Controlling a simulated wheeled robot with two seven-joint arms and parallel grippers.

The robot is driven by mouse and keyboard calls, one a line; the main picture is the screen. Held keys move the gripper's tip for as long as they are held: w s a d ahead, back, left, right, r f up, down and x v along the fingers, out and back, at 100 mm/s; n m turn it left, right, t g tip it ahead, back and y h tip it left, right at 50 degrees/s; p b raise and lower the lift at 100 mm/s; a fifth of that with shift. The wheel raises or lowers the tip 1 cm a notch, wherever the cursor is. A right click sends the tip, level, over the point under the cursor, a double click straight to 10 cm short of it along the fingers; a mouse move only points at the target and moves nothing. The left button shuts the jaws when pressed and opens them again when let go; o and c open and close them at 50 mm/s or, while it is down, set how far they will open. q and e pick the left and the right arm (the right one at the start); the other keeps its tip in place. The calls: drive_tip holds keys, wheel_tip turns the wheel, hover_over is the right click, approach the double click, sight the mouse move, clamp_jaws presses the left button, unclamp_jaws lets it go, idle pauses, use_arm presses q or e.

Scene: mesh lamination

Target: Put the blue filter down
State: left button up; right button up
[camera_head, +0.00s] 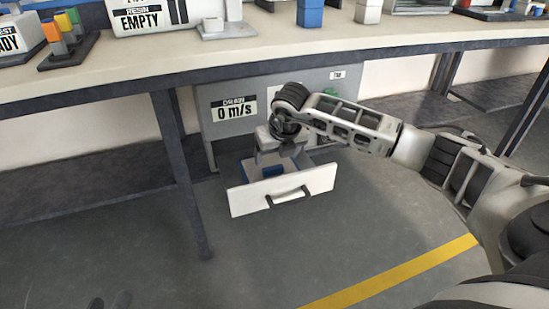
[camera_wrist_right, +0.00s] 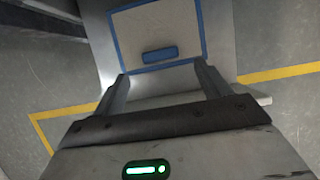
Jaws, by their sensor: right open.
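The blue filter, a pale panel with a blue border and a blue grip block (camera_wrist_right: 160,54), lies flat in the open white drawer (camera_head: 300,190). In the head view its blue block (camera_head: 268,171) shows just below my right gripper (camera_head: 277,154). In the right wrist view my right gripper (camera_wrist_right: 163,88) is open, its two fingers wide apart, with nothing between them. The block lies ahead of the fingertips and apart from them. Dark tips of my left gripper (camera_head: 109,302) show at the bottom left edge; the rest is cut off.
The drawer belongs to a grey cabinet (camera_head: 237,110) labelled "0 m/s" under the workbench (camera_head: 240,52). A bench leg (camera_head: 183,180) stands left of the drawer. Floor in front is clear, with a yellow line (camera_head: 400,271).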

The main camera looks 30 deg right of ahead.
use_arm(q)
drive_tip(key=shift+s+a+f+m+g+y+p, duration=0.15)
drive_tip(key=shift+a+f+m+g+y+p, duration=0.2)
drive_tip(key=shift+f+p, duration=0.3)
use_arm(e)
drive_tip(key=v, duration=0.5)
drive_tip(key=shift+s+r, duration=0.1)
drive_tip(key=shift+r, duration=0.25)
